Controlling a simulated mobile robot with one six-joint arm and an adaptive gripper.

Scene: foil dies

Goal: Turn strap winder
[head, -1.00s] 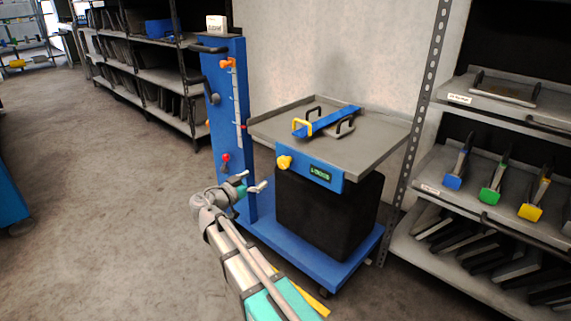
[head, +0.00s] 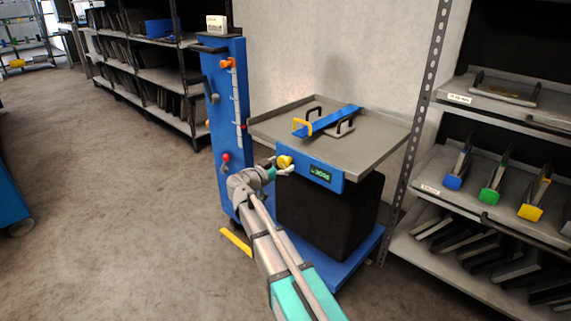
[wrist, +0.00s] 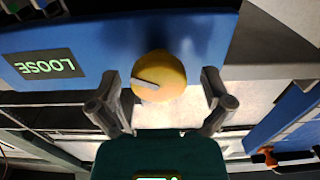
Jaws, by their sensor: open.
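The yellow strap winder knob (head: 285,162) sits at the left end of the blue front panel (head: 326,176) of the lift cart's tray. In the wrist view the knob (wrist: 158,76) is round with a pale pointer bar, and lies ahead of and between my fingers. My gripper (wrist: 165,98) is open, one finger on each side of the knob; I cannot tell if either touches it. In the head view my gripper (head: 280,168) is right at the knob. A green display (wrist: 45,65) on the panel reads LOOSE, upside down in the wrist view.
The grey tray (head: 375,150) holds a blue bar (head: 335,118) with a yellow handle and dark handles. A blue column (head: 228,130) with a red knob (head: 226,157) and an orange knob (head: 228,63) stands left. Shelves (head: 470,190) with dies are at right. Open floor lies left.

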